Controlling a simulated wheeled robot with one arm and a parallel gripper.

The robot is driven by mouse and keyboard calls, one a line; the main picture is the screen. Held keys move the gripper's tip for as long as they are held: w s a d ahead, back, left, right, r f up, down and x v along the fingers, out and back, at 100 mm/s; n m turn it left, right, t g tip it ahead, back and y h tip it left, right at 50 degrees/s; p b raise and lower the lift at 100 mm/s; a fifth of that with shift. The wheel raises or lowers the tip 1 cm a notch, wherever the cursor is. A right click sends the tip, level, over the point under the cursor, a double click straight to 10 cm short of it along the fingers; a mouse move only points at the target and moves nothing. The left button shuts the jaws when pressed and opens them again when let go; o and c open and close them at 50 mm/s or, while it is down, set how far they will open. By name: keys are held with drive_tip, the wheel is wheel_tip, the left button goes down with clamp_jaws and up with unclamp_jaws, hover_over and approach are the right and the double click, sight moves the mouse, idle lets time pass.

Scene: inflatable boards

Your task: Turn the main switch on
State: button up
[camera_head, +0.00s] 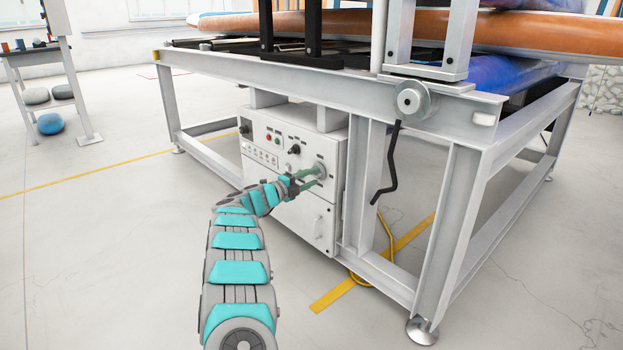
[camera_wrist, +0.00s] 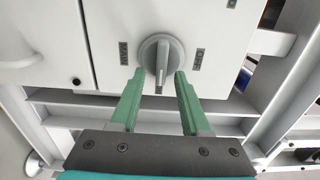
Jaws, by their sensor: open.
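The main switch is a round grey rotary knob (camera_wrist: 161,62) with a raised bar handle on the white control cabinet; it also shows in the head view (camera_head: 321,168). In the wrist view the bar runs up and down the picture, between a label reading MAIN (camera_wrist: 123,54) on the left and one reading OFF (camera_wrist: 199,59) on the right. My gripper (camera_wrist: 159,74) is open, with green fingers on either side of the handle's lower end. Whether the fingertips touch the knob cannot be told. In the head view my gripper (camera_head: 309,178) is in front of the knob.
A yellow cable (camera_head: 388,235) lies near the frame leg.

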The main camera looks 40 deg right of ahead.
drive_tip(key=a, duration=0.7)
drive_tip(key=shift+s+a+p, duration=0.15)
drive_tip(key=shift+s+p, duration=0.1)
drive_tip(key=shift+p, duration=0.05)
